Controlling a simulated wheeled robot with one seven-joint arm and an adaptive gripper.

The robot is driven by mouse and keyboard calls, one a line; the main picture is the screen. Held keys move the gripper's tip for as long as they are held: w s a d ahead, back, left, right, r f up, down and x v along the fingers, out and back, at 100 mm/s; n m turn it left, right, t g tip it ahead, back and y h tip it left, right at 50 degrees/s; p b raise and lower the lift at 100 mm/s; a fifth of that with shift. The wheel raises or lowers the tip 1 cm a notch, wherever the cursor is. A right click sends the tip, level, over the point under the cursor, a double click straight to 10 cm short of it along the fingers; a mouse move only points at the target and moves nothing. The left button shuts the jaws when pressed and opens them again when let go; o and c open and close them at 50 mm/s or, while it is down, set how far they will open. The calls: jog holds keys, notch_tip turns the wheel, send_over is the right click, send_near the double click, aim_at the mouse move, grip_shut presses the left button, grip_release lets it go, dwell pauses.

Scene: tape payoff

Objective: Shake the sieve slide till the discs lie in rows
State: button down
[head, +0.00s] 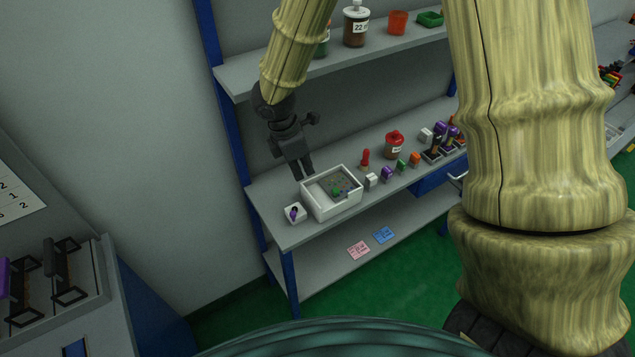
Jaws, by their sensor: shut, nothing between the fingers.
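In the head view, a white open-topped box (333,207) stands on the left part of the grey bench. I take it for the sieve. Inside it is a grey floor with small coloured specks, likely the discs, and a green piece (336,190) near its middle. Whether the specks lie in rows is too small to tell. My gripper (303,177) hangs above the box's back left corner, pointing down. Its fingers are together and hold nothing. Whether the fingertips touch the box's rim cannot be told from here.
A small white block with a purple mark (294,213) sits left of the box. A red pointed piece (365,158), small coloured blocks, a red-lidded jar (393,146) and black holders (437,151) stand to the right. A shelf (340,58) with jars hangs above.

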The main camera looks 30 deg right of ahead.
dwell(0.3)
jog(key=c, duration=1.6)
grip_release()
jog(key=shift+d, duration=0.2)
jog(key=shift+c, duration=0.2)
jog(key=o, duration=0.3)
jog(key=s+d+r+m+t+y+b, duration=0.1)
jog(key=d+m+y+b, duration=0.1)
jog(key=d, duration=0.5)
jog(key=shift+m, duration=0.6)
jog(key=m+t+y+b, duration=0.2)
jog(key=m+y+b, duration=0.1)
jog(key=m+y, duration=0.1)
send_near(337, 190)
jog(key=shift+v, duration=1.15)
jog(key=shift+f, duration=0.1)
jog(key=shift+p+x, duration=0.6)
jog(key=shift+x, duration=4.7)
